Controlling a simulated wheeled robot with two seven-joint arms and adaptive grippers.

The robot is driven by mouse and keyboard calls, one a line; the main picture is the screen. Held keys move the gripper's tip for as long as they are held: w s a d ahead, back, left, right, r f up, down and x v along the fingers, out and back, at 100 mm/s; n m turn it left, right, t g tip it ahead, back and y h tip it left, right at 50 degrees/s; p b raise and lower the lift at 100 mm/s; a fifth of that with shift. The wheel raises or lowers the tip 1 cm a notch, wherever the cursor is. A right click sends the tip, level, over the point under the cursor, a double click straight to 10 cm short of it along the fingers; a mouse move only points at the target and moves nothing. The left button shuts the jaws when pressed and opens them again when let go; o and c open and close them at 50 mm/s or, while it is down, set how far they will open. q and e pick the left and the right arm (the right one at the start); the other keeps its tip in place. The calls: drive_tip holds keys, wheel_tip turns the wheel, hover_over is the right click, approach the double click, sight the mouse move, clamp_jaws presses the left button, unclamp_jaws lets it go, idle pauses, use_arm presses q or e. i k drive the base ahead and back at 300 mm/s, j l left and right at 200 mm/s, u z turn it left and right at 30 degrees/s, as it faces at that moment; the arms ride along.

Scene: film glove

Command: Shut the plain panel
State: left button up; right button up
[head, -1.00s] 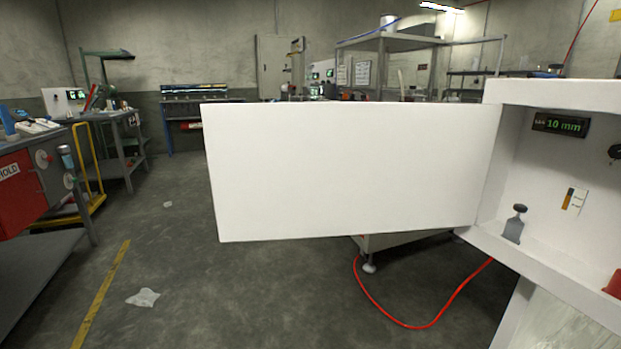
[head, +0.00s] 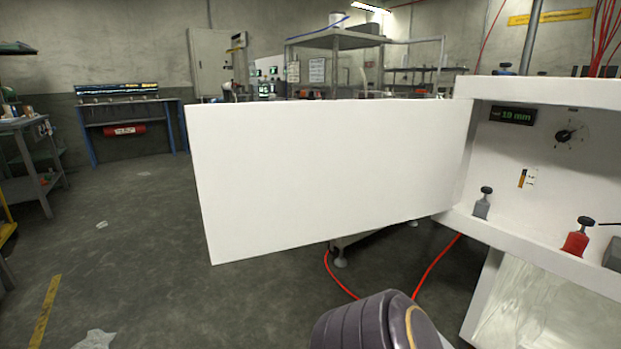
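The plain panel (head: 325,175) is a blank white door in the middle of the head view. It stands wide open, swung out to the left from the left edge of a white cabinet (head: 545,90). The cabinet's inside shows at the right. A dark rounded part of my own arm (head: 365,322) shows at the bottom, in front of the panel and apart from it in the picture. Neither gripper's fingers are in view.
Inside the cabinet are a grey-bodied knob (head: 482,204), a red-bodied knob (head: 577,238), a dial (head: 568,134) and a green "10 mm" display (head: 513,115). A red hose (head: 436,268) runs on the floor below. Floor at left is mostly clear, with scraps.

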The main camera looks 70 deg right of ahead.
sight(270, 177)
drive_tip(key=i+j, duration=0.1)
drive_tip(key=i, duration=0.35)
drive_tip(key=i+j, duration=0.1)
drive_tip(key=i, duration=0.3)
drive_tip(key=i+z, duration=0.35)
drive_tip(key=i+j+z, duration=0.1)
drive_tip(key=i+z, duration=0.9)
drive_tip(key=z, duration=0.15)
drive_tip(key=i+z, duration=0.15)
drive_tip(key=z, duration=0.25)
drive_tip(key=i+j+z, duration=0.15)
drive_tip(key=z, duration=0.25)
drive_tip(key=i+z, duration=0.1)
drive_tip(key=z, duration=0.3)
drive_tip(key=i+z, duration=0.1)
drive_tip(key=z, duration=0.3)
drive_tip(key=i+j+z, duration=0.1)
drive_tip(key=z, duration=0.3)
drive_tip(key=i+j+z, duration=0.1)
drive_tip(key=z, duration=0.3)
drive_tip(key=i+j+z, duration=0.1)
drive_tip(key=z, duration=0.3)
drive_tip(key=i+j+z, duration=0.15)
drive_tip(key=i+z, duration=0.15)
drive_tip(key=z, duration=0.15)
drive_tip(key=i+j+z, duration=0.15)
drive_tip(key=z, duration=0.25)
